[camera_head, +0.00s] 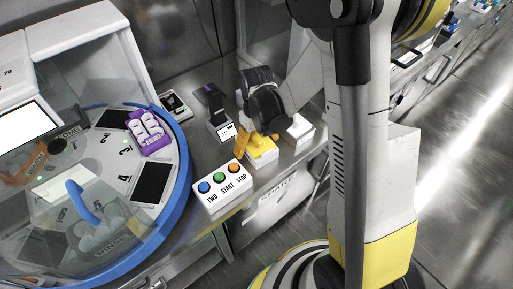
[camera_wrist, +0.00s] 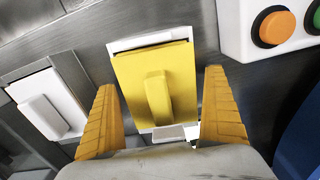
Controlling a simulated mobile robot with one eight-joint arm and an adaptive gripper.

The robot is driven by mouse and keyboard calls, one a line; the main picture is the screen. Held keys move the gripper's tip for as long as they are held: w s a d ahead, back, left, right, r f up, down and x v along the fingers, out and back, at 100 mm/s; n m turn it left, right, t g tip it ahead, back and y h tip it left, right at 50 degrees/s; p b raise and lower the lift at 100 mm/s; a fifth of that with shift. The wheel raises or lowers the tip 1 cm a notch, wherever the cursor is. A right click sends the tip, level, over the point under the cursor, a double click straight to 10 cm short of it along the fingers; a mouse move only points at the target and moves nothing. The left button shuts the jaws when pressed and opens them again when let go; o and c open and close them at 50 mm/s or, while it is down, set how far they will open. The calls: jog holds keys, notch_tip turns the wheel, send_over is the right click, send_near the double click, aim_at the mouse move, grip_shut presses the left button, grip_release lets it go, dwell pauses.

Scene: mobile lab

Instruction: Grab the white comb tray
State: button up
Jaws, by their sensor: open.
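A white block with a raised grip (camera_wrist: 38,112), which looks like the white comb tray, lies at the left in the wrist view, outside my left finger. In the head view it (camera_head: 300,128) sits on the steel bench, right of a yellow block. My gripper (camera_wrist: 160,82) is open, with its orange-yellow fingers on either side of the yellow block (camera_wrist: 178,62), which has a similar raised grip and a white base. In the head view my gripper (camera_head: 256,142) is over this yellow block (camera_head: 262,156). I cannot tell whether the fingers touch it.
A button box (camera_head: 222,187) with blue, green and orange buttons stands in front of the yellow block. A dark device (camera_head: 216,110) stands behind to the left. A round blue-rimmed machine (camera_head: 181,190) fills the left, holding a purple rack (camera_head: 153,146) with white pieces.

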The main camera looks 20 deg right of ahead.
jog(key=shift+r, duration=0.1)
jog(key=c, duration=1.2)
jog(key=shift+c, duration=0.2)
